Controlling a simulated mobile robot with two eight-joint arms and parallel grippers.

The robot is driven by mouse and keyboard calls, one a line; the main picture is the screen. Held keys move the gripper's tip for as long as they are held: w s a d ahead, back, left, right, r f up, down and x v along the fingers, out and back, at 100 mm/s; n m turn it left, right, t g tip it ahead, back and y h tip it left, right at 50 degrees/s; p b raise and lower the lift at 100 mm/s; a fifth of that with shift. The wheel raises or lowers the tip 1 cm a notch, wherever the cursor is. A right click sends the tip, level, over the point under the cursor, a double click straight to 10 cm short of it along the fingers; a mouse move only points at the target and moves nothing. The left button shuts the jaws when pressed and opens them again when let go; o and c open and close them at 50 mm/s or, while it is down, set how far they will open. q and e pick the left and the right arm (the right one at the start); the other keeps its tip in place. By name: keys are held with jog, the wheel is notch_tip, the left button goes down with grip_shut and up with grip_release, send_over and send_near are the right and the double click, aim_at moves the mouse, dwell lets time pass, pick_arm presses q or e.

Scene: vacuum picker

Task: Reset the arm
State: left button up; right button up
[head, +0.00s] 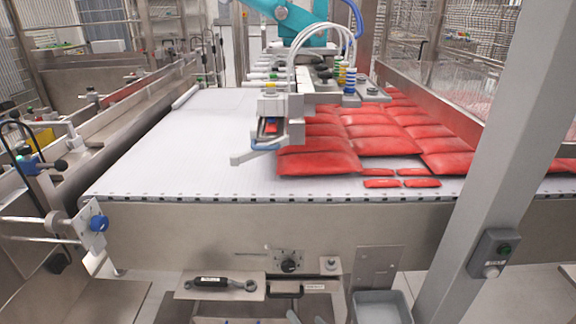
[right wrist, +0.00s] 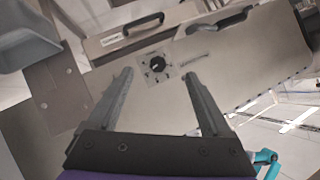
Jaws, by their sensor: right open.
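The teal picker arm (head: 300,22) comes down from the top of the head view over the white conveyor. Its vacuum head (head: 285,105), with hoses and colored fittings, hangs at the left edge of the red packs (head: 318,160). A dark dial (head: 289,265) sits on the machine's front panel. It also shows in the right wrist view (right wrist: 158,65). My right gripper (right wrist: 158,74) is open and empty, its two fingers pointing toward the panel with the dial between their tips. My left gripper is not in view.
A grey bin (head: 382,307) stands lower right. A grey post (head: 495,150) crosses the right side. The conveyor's left part (head: 180,145) is clear.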

jog(key=s+d+f+n+g+h, duration=0.15)
jog(key=s+d+g, duration=0.25)
jog(key=s+d, duration=0.5)
jog(key=s+d+f+n+g+h, duration=0.1)
jog(key=s+d+f+g+h, duration=0.3)
jog(key=s, duration=0.8)
pick_arm(q)
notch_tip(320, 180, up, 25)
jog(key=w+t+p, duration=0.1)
jog(key=p, duration=2.1)
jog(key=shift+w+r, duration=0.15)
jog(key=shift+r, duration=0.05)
pick_arm(e)
notch_tip(320, 180, up, 26)
jog(key=w+t+y, duration=0.1)
jog(key=w, duration=0.1)
jog(key=shift+r+t, duration=0.2)
jog(key=shift+t, duration=0.2)
jog(key=shift+s, duration=0.15)
